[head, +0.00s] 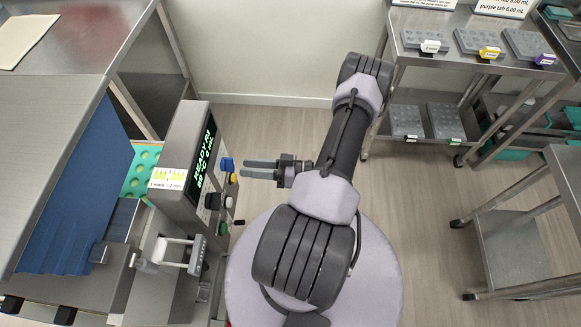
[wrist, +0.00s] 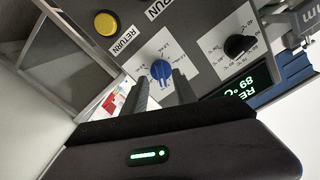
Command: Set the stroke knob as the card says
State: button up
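The blue stroke knob (head: 227,164) is on the right face of the depositor, beside its display. In the wrist view the blue knob (wrist: 161,69) sits on a white dial plate with small markings, too small to read surely. My gripper (head: 243,168) is open and empty, its fingers pointing left at the knob, with a small gap before it. In the wrist view my gripper's fingertips (wrist: 160,80) stand on either side of the knob's lower end. A card (head: 506,6) at the top right is cut off; it reads "purple tab 6.00 mL".
A yellow RETURN button (wrist: 106,22) and a black temperature knob (wrist: 238,45) flank the blue knob. The display (head: 205,160) shows READY. A rack with grey moulds (head: 482,42) with coloured tabs stands at the back right. A sticker (head: 167,179) reads "1 mark = 2 mm".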

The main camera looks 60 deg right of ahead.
jog(key=v, duration=1.3)
jog(key=shift+s+p, duration=0.15)
jog(key=shift+p, duration=0.25)
